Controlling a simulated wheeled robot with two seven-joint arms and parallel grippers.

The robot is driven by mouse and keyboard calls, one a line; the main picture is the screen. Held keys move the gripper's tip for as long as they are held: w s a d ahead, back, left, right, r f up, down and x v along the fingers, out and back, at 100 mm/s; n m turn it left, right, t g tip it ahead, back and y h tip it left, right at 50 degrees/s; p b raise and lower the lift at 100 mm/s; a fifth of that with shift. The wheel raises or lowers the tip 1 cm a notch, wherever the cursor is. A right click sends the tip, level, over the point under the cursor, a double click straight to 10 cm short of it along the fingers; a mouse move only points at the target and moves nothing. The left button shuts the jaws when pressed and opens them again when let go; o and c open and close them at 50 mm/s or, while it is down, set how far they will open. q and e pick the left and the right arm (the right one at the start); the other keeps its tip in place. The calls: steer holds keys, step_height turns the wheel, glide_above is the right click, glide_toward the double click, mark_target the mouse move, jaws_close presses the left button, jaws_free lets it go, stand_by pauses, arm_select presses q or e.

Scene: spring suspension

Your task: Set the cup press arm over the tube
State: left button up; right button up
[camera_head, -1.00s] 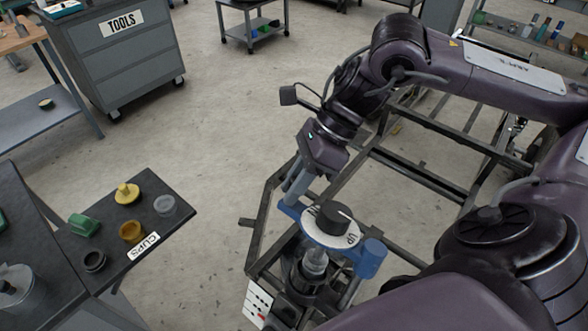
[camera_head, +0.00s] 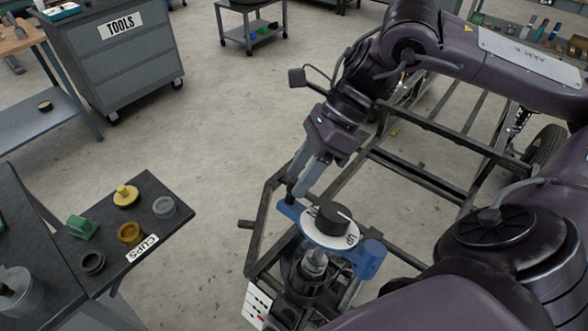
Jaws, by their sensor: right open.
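The cup press arm is a blue bar (camera_head: 371,262) with a white disc (camera_head: 320,236) and a black knob (camera_head: 333,218) on top. It lies over the clear tube (camera_head: 314,264), which stands in a dark holder on the metal frame. Whether the disc is exactly centred on the tube I cannot tell. My right gripper (camera_head: 294,192) is open and points down at the left end of the blue bar, close to it. Whether its fingertips touch the bar is hard to see. My left gripper is not in view.
A shelf marked CUPS (camera_head: 186,190) at the left holds several coloured cups. A dark metal frame (camera_head: 418,178) extends behind the press. A grey TOOLS cabinet (camera_head: 127,60) stands at the back left. The floor between shelf and frame is clear.

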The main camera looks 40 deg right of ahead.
steer(key=v, duration=0.5)
steer(key=shift+a+f, duration=0.1)
stand_by(0.4)
